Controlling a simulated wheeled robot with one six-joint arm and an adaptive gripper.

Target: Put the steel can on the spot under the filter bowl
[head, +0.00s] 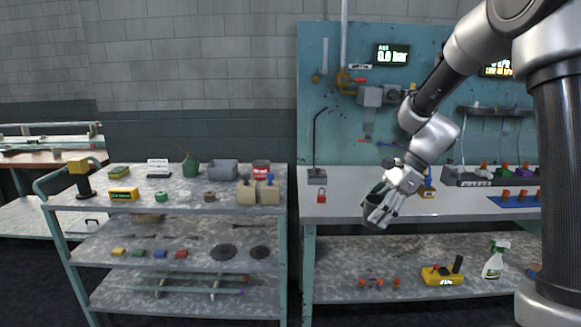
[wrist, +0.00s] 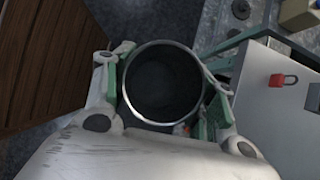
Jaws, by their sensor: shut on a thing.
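My gripper (head: 382,204) is shut on the steel can (head: 371,214), in front of the workbench's front edge. In the wrist view my gripper (wrist: 165,100) has its two fingers on either side of the steel can (wrist: 163,126). The can's round open mouth faces the wrist camera and its inside looks dark and empty. A grey filter unit (head: 376,96) hangs on the teal wall panel above the bench, up from my gripper. I cannot clearly make out its bowl. The spot under it is not visible; my gripper and arm cover part of the bench there.
A loaded shelf cart (head: 225,205) stands to the left. Bare bench shows around the red padlock.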

